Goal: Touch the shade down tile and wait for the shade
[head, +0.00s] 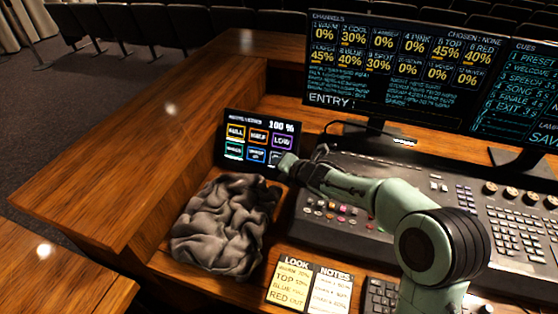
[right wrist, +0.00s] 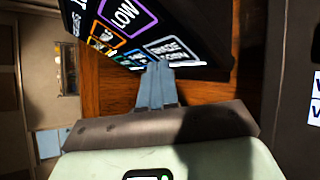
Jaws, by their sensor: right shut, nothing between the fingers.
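The touch panel (head: 240,164) stands upright at the left of the desk, showing 100 % and two rows of outlined tiles. The bottom right tile, white-outlined, is partly hidden by my right gripper (head: 286,161) in the head view. In the right wrist view this tile (right wrist: 171,50) has small lettering that seems to read shade down. My right gripper's fingers (right wrist: 160,70) are closed together and empty, with tips at the lower edge of this tile. I cannot tell whether they touch it. My left gripper is not in view.
A crumpled grey cloth (head: 225,225) lies below the panel. The mixing console (head: 335,225) spreads to the right, under my right arm. A large channels monitor (head: 375,120) and a cues monitor (head: 515,100) stand behind. Look and notes cards (head: 308,284) lie in front.

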